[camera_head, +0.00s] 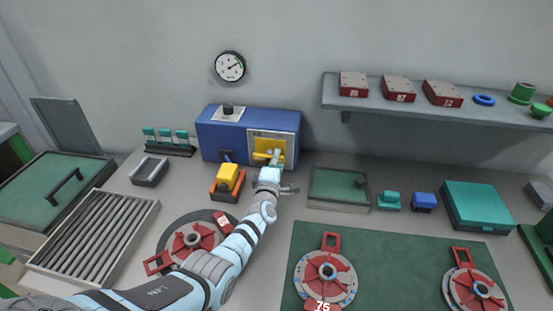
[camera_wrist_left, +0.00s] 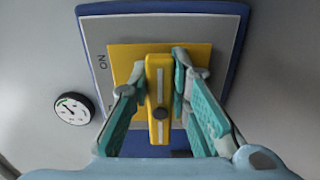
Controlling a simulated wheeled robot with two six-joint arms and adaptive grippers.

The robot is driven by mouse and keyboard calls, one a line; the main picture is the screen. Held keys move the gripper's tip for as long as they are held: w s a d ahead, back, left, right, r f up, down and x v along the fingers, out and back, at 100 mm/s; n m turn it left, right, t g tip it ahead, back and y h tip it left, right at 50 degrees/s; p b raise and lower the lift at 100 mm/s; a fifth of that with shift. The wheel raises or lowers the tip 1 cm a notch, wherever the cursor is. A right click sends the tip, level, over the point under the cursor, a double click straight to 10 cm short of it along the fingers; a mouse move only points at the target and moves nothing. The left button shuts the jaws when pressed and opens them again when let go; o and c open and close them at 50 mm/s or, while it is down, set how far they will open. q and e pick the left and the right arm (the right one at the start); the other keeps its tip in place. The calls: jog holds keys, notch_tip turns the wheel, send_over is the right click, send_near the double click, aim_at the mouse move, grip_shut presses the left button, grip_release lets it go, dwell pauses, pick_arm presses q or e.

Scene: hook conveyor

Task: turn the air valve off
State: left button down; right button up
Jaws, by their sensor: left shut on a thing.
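The air valve is a yellow lever (camera_wrist_left: 158,125) on a yellow plate (camera_wrist_left: 125,65), set in a light panel on the front of a blue box (camera_head: 225,136). The word ON shows sideways at the left of the panel in the wrist view. The lever runs up and down in that view. My left gripper (camera_wrist_left: 160,72) has its teal fingers on both sides of the lever and is shut on it. In the head view my left gripper (camera_head: 272,166) is at the panel and covers part of the lever. My right gripper is not in view.
A round gauge (camera_head: 230,66) hangs on the wall above the box. A yellow and orange block (camera_head: 227,182) stands just left of my gripper. A green-topped tray (camera_head: 338,188) is to the right. A shelf (camera_head: 430,110) with red blocks is at the upper right.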

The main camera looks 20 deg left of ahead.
pick_arm(q)
jog(key=shift+a, duration=0.1)
dwell(0.3)
jog(key=c, duration=1.5)
grip_release()
jog(key=v, duration=1.2)
jog(key=shift+a, duration=0.1)
jog(key=shift+f, duration=0.1)
